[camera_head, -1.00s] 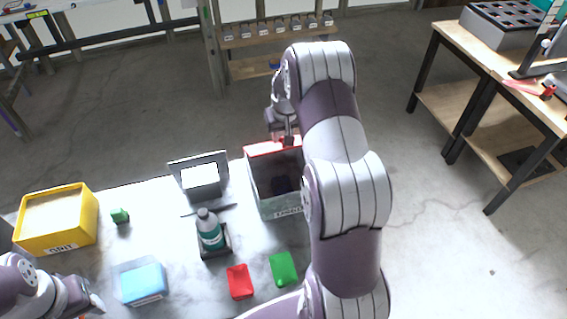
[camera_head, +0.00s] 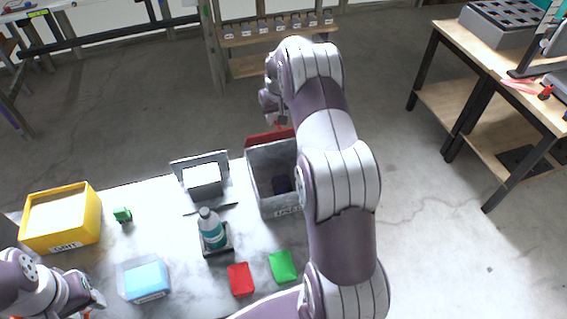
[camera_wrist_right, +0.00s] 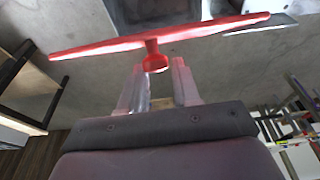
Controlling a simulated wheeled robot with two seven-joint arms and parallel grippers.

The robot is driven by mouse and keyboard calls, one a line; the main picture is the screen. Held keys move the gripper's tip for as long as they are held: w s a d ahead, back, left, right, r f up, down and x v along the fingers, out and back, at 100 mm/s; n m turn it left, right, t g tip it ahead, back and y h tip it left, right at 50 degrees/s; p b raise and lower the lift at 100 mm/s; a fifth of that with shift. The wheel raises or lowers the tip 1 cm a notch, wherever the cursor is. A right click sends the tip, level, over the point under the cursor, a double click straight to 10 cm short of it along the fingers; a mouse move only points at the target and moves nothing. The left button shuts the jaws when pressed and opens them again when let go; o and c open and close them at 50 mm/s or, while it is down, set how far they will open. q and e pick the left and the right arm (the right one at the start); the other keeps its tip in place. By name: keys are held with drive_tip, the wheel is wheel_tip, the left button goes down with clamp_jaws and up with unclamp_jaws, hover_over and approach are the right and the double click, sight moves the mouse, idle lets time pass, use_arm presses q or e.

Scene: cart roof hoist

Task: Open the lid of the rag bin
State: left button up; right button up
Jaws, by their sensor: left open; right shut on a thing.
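The rag bin (camera_head: 280,212) is an open-topped grey box with a label on its near side, at the back right of the bench. Its red lid (camera_head: 265,139) stands open at the far rim, and the dark inside of the bin shows. My right gripper (camera_wrist_right: 158,74) is shut on the lid's red knob (camera_wrist_right: 155,62), with the lid seen almost edge-on in the wrist view. In the head view my right arm covers the bin's right side. My left gripper (camera_head: 97,303) is open and empty at the bench's near left, partly cut off by the frame.
On the bench are a yellow grit bin (camera_head: 88,222), a small green block (camera_head: 122,215), a blue-topped container (camera_head: 147,279), a bottle (camera_head: 212,232), a white box (camera_head: 203,181), a red piece (camera_head: 240,279) and a green piece (camera_head: 283,266).

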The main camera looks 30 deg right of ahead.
drive_tip(key=shift+w+d+r, duration=0.1)
drive_tip(key=shift+w+r, duration=0.2)
drive_tip(key=shift+w, duration=0.45)
drive_tip(key=shift+w+d+r+p, duration=0.1)
drive_tip(key=shift+w+d+p, duration=0.15)
drive_tip(key=shift+w, duration=0.3)
drive_tip(key=shift+w+d+r+p, duration=0.15)
drive_tip(key=shift+w+p, duration=0.15)
drive_tip(key=shift+w, duration=0.3)
drive_tip(key=shift+w+d+r+p, duration=0.15)
drive_tip(key=shift+w+p, duration=0.1)
drive_tip(key=shift+w, duration=0.3)
drive_tip(key=o, duration=0.5)
drive_tip(key=shift+a, duration=0.2)
drive_tip(key=w+p+v, duration=0.1)
drive_tip(key=p+v, duration=0.4)
drive_tip(key=v, duration=0.2)
drive_tip(key=shift+w+d+r, duration=0.25)
drive_tip(key=shift+d+r, duration=0.15)
drive_tip(key=shift+r, duration=0.2)
